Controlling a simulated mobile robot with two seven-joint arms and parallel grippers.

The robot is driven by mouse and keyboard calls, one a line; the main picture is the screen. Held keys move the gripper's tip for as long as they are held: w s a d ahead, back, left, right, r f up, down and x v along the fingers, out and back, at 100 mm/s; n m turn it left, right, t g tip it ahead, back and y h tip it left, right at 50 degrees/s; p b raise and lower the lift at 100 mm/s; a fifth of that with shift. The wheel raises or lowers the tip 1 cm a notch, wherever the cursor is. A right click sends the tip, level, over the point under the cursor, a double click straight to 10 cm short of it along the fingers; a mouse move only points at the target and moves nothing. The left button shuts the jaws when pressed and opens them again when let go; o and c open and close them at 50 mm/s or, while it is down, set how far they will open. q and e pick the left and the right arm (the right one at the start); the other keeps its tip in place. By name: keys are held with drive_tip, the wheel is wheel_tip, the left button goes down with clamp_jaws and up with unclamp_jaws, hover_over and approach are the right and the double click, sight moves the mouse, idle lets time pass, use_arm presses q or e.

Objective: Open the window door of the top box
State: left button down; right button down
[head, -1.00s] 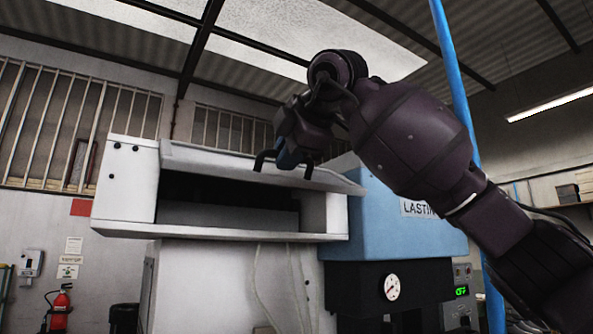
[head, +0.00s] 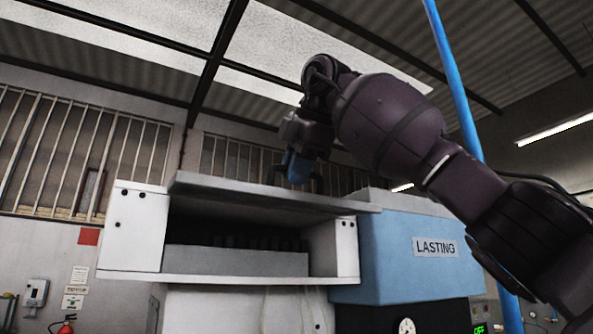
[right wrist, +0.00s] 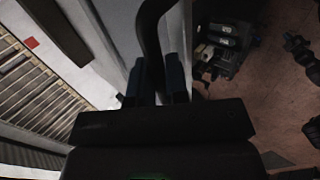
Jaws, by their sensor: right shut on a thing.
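My right gripper (head: 298,170) is above the door's front part, shut on the black door handle. In the right wrist view the dark handle (right wrist: 151,35) runs between the blue fingers (right wrist: 158,80). My left gripper is not in view.
A grey block (head: 235,261) lies inside the box. The blue machine head (head: 395,255) marked LASTING stands right of the box. A blue pole (head: 455,75) rises behind my right arm.

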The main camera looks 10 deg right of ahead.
idle(0.4)
drive_tip(key=c, duration=1.4)
unclamp_jaws()
drive_tip(key=shift+o, duration=1.3)
drive_tip(key=shift+w+a+f, duration=0.1)
drive_tip(key=shift+w, duration=0.15)
drive_tip(key=shift+s, duration=0.15)
drive_tip(key=shift+r, duration=0.2)
drive_tip(key=v, duration=1)
drive_tip(key=shift+r, duration=0.2)
drive_tip(key=shift+s, duration=0.1)
